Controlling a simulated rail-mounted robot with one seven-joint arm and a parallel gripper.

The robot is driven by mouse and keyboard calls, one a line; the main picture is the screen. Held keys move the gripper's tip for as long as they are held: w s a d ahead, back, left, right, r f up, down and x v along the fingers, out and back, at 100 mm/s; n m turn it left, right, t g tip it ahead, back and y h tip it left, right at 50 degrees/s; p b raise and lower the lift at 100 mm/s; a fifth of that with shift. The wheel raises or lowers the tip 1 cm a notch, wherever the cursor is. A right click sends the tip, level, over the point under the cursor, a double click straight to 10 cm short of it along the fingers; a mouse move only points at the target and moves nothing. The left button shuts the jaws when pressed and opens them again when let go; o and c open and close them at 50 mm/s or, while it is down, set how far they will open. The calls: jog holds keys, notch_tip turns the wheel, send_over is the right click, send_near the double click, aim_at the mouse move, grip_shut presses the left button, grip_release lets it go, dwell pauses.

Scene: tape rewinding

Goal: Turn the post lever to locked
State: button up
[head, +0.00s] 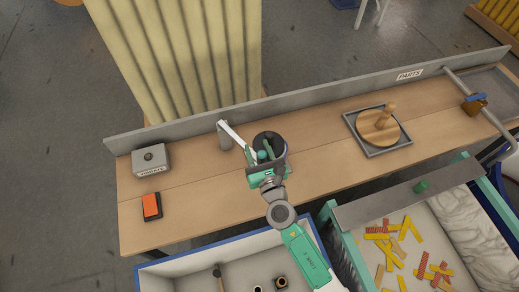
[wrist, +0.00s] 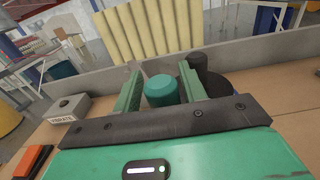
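The post lever has a grey post (head: 224,138) on the bench and a pale arm (head: 236,135) running down and right from its top. A teal knob (head: 262,155) is at the arm's far end. My gripper (head: 263,158) is at the knob. In the wrist view the knob (wrist: 162,91) stands between the two fingers of my gripper (wrist: 160,90). The fingers look apart, one on each side; whether they touch the knob is unclear. The post is mostly hidden in the wrist view. No marking for locked is readable.
A dark round part (head: 268,140) is close behind my gripper. A grey VIBRATE box (head: 151,158) and an orange-topped block (head: 151,206) are at left. A wooden disc with a handle (head: 378,127) sits in a tray at right. A low wall (head: 310,98) backs the bench.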

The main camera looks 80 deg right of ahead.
jog(key=shift+s, duration=0.1)
jog(key=v, duration=0.7)
jog(key=shift+s+a, duration=0.2)
jog(key=shift+a, duration=0.15)
jog(key=shift+c, duration=1)
jog(key=shift+a+f+m, duration=0.15)
jog(key=shift+a+m, duration=0.25)
jog(key=shift+m, duration=0.2)
jog(key=c, duration=0.3)
jog(key=a+m+b, duration=0.1)
jog(key=m, duration=0.1)
jog(key=a+m+b, duration=0.1)
jog(key=a+m, duration=0.1)
jog(key=a+m+b, duration=0.1)
jog(key=a+m, duration=0.1)
jog(key=m, duration=0.1)
jog(key=shift+s+a+f, duration=0.1)
jog(key=shift+s+f, duration=0.15)
jog(key=shift+f, duration=0.1)
grip_shut()
jog(key=a+m+b, duration=0.2)
jog(key=a+m, duration=0.5)
jog(key=m, duration=0.3)
jog(key=w+d+p, duration=0.2)
jog(key=d+p, duration=0.1)
jog(key=d, duration=1)
jog(key=shift+w+r+g+p, duration=0.3)
jog(key=shift+r+g, duration=0.1)
jog(key=shift+r, duration=0.05)
